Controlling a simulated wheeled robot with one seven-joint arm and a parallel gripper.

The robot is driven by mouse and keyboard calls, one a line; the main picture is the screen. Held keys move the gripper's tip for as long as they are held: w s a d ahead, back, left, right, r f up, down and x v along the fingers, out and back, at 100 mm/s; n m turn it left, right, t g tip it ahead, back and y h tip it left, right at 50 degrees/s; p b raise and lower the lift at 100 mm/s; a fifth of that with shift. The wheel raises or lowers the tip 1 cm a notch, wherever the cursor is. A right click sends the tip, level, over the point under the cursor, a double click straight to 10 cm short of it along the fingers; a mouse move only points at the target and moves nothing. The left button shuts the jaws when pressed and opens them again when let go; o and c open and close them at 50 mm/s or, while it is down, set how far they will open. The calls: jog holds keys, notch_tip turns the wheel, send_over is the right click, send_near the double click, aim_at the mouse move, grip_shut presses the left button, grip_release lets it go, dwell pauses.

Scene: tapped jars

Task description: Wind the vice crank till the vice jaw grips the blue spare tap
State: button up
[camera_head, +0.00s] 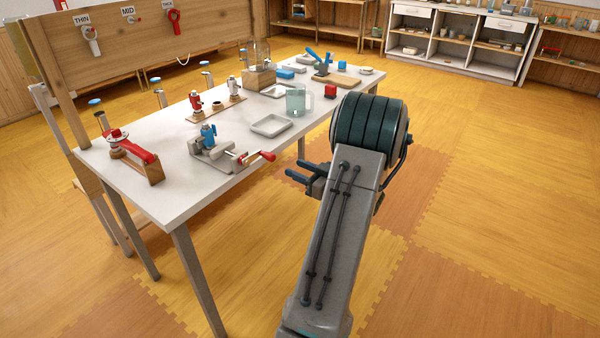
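The vice (222,157) is a grey metal block near the front edge of the white table. The blue spare tap (208,132) stands upright at the vice's jaws; I cannot tell whether the jaw touches it. The vice crank (262,156) has a red handle and sticks out to the right of the vice, towards the table's front edge. My gripper (297,168) is to the right of the crank, off the table's front edge and apart from the handle. Its two dark fingers point left with a gap between them, and nothing shows between them.
A grey tray (271,125) and a clear jug (298,102) stand behind the crank. A red-handled tool on a wooden block (155,172) is at the table's left end. Red and white taps (196,102) stand behind the vice. The floor in front is clear.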

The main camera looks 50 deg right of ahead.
aim_at(274, 158)
jog(key=shift+w+a, duration=0.2)
jog(key=shift+w, duration=1.95)
jog(key=shift+w+a, duration=0.2)
jog(key=shift+w, duration=1.95)
jog(key=shift+w, duration=0.1)
jog(key=shift+c, duration=0.3)
